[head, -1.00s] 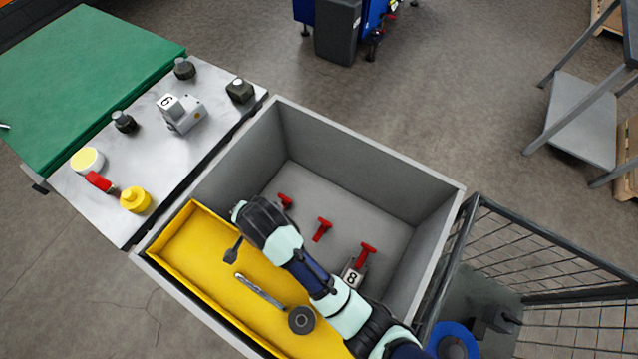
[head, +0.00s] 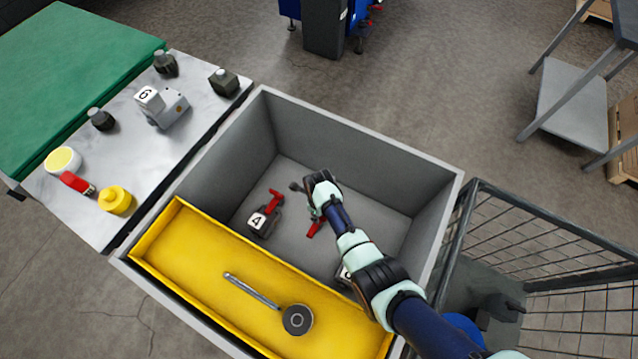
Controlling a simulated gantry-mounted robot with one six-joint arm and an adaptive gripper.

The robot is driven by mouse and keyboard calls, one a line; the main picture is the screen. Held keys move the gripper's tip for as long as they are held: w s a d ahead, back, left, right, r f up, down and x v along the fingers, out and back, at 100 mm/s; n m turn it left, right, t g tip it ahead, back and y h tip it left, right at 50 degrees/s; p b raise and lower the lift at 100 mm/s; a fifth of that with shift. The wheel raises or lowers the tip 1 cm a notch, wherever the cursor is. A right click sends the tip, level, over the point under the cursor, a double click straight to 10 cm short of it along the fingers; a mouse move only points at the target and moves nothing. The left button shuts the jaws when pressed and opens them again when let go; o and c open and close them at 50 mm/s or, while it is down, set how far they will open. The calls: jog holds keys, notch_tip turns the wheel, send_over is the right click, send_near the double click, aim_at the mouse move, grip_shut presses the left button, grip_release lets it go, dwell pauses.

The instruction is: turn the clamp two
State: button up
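A grey bin (head: 360,150) holds a row of red-handled clamps. The left clamp (head: 262,217) carries the number 4, with its red handle angled up. The middle clamp's red handle (head: 314,229) shows just below my gripper. The rest of that clamp is behind my gripper and arm, and its number is hidden. At the right, only a pale piece of another clamp (head: 343,275) shows beside my arm. No number 2 is readable. My gripper (head: 303,188) is over the middle of the bin, by the middle clamp. I cannot tell its opening or whether it touches the clamp.
A yellow tray (head: 180,262) fills the bin's near side, with a metal rod (head: 250,290) and a dark ring (head: 298,319). A metal-topped table (head: 130,145) at left holds a device marked 6 (head: 163,106). A wire cage (head: 550,255) stands right.

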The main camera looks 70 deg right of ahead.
jog(key=shift+f, duration=0.85)
jog(key=shift+c, duration=0.2)
grip_shut()
